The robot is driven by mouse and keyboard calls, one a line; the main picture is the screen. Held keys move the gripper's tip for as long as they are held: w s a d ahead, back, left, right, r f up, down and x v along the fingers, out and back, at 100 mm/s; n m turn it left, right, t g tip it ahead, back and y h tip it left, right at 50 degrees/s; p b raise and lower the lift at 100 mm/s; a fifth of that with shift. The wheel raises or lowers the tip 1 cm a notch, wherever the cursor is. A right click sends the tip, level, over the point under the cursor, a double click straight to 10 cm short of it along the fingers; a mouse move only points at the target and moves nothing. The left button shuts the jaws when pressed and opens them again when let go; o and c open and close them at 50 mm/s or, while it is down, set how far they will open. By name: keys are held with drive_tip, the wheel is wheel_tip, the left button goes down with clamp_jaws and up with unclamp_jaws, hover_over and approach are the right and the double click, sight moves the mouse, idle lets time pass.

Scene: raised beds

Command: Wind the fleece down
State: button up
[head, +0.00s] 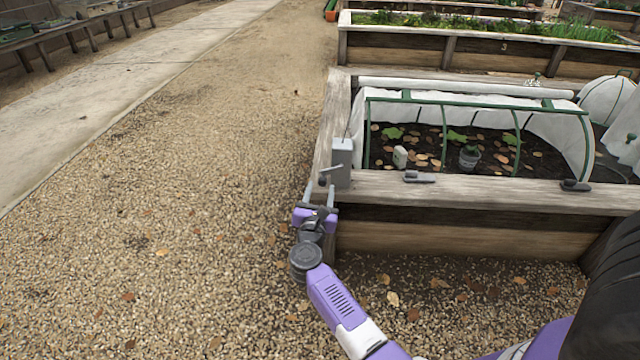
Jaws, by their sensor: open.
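The white fleece (540,117) hangs over the far and right sides of a low tunnel on green hoops (515,128). A long white roll (465,87) lies along the tunnel's back top edge. The near side is uncovered, showing soil and plants. A grey winder box (342,153) stands on the bed's near left corner, with a small dark crank handle (329,175) at its lower front. My gripper (320,188) is open just below the handle, its two fingers pointing up toward it. I cannot tell whether the handle is between the fingertips.
The wooden bed rim (490,190) runs to the right of my gripper, with dark clips (418,177) (575,186) on it. Open gravel (150,220) lies to the left.

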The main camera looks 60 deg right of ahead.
sight(322, 184)
drive_tip(key=shift+b+x, duration=0.65)
drive_tip(key=shift+x, duration=1.95)
drive_tip(key=shift+s, duration=0.1)
clamp_jaws()
